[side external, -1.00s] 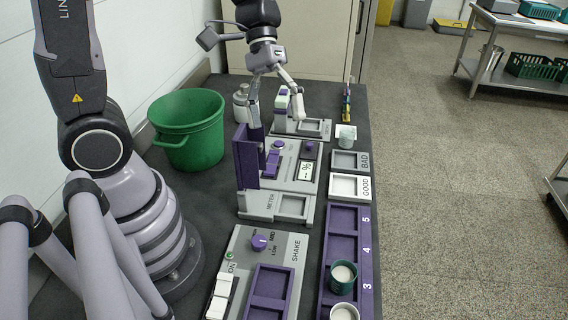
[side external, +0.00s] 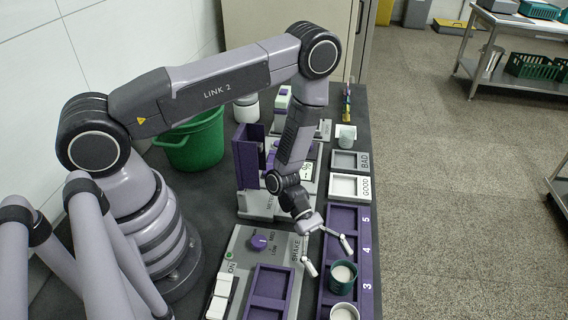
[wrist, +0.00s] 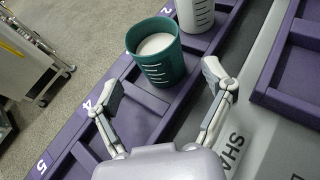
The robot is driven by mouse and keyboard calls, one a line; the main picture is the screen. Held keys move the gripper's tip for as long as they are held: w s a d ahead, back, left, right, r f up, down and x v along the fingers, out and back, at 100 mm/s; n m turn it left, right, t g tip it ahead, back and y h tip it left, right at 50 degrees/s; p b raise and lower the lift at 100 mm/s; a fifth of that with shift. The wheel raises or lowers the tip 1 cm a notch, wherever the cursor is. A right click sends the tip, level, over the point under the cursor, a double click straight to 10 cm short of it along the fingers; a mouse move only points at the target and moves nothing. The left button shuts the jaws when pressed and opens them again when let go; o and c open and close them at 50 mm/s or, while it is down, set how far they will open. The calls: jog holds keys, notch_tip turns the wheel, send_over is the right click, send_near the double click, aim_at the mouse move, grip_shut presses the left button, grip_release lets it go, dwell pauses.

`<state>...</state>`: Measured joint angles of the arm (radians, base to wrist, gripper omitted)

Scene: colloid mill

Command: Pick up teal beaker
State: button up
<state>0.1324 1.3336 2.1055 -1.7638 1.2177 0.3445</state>
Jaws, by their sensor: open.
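The teal beaker (side external: 343,277) holds white contents and stands upright in the purple numbered rack (side external: 341,242), at the slot by the 3. In the wrist view the teal beaker (wrist: 156,54) is just beyond my fingertips. My gripper (side external: 329,258) is open and empty, above the rack and the shaker's edge, close to the beaker's upper left. In the wrist view my gripper (wrist: 163,82) has its fingers spread wide, with the beaker ahead of the gap and not between them.
A white beaker (side external: 344,312) stands right beside the teal one; it also shows in the wrist view (wrist: 196,12). The grey shaker (side external: 246,243) with a purple tray lies left of the rack. GOOD (side external: 349,187) and BAD trays sit behind. Rack slots 4 and 5 look empty.

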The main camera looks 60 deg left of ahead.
aim_at(340, 277)
jog(key=shift+x, duration=1.9)
jog(key=c, duration=1.3)
